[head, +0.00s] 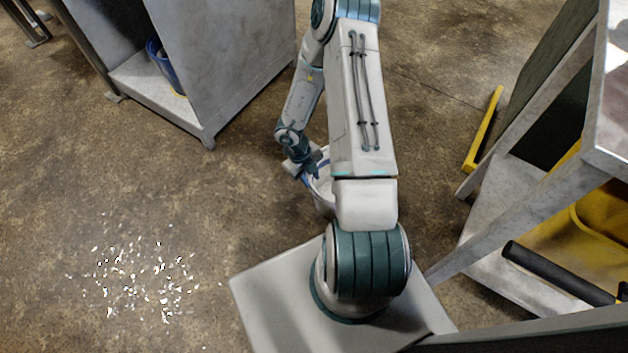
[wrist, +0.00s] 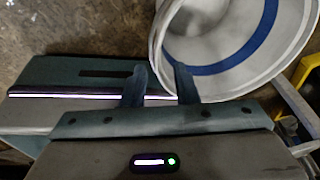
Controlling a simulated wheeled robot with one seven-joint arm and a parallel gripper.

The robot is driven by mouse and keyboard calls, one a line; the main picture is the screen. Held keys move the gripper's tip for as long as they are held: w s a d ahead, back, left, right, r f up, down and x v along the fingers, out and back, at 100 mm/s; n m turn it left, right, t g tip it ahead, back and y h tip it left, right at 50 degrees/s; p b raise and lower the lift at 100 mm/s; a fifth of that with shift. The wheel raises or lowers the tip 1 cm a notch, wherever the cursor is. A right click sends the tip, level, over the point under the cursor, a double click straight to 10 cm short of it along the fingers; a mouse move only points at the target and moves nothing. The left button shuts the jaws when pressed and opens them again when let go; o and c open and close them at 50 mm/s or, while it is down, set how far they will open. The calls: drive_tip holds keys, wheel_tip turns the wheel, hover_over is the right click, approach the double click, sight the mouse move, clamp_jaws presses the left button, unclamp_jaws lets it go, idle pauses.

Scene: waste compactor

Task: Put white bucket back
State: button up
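The white bucket (wrist: 290,45) with a blue band inside fills the upper right of the wrist view, its open mouth towards the camera. In the head view the bucket (head: 325,197) shows only in part, with my arm hiding its right side. My gripper (wrist: 161,72) is at the bucket's rim. Its two dark fingers stand apart, the right one over the near edge of the bucket and the left one outside it. A gap shows between the fingers. I cannot tell whether the fingers touch the rim, or whether the bucket rests on the floor.
A grey cabinet (head: 235,65) stands at the upper left with a blue bucket (head: 163,63) inside. A metal frame (head: 545,220) with yellow parts stands at the right. Shiny scraps (head: 140,285) lie on the floor at lower left. The floor between is open.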

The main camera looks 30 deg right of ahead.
drive_tip(key=w+a+r+n+t, duration=0.2)
drive_tip(key=w+r+n+t, duration=0.4)
drive_tip(key=w+r, duration=0.5)
drive_tip(key=a+r+n+t+y, duration=0.1)
drive_tip(key=a+r+n+y, duration=0.1)
drive_tip(key=a+r+n, duration=0.4)
drive_tip(key=a+r+n+t+y, duration=0.15)
drive_tip(key=r+n, duration=0.25)
drive_tip(key=r, duration=0.5)
drive_tip(key=s+a+r+n+g+y, duration=0.2)
drive_tip(key=s+a+r+n, duration=0.2)
drive_tip(key=s+r+n, duration=0.55)
drive_tip(key=s+d+r+n+g+h, duration=0.1)
drive_tip(key=s+d+r+n, duration=0.1)
drive_tip(key=s+n, duration=0.2)
drive_tip(key=s+d+r+n+g+h, duration=0.1)
drive_tip(key=s+d+r+n+h, duration=0.1)
drive_tip(key=s, duration=0.7)
drive_tip(key=shift+s+d+n+g, duration=0.15)
drive_tip(key=shift+d+n+g, duration=0.3)
drive_tip(key=shift+n, duration=0.4)
drive_tip(key=shift+r+h, duration=0.1)
drive_tip(key=shift+h, duration=0.15)
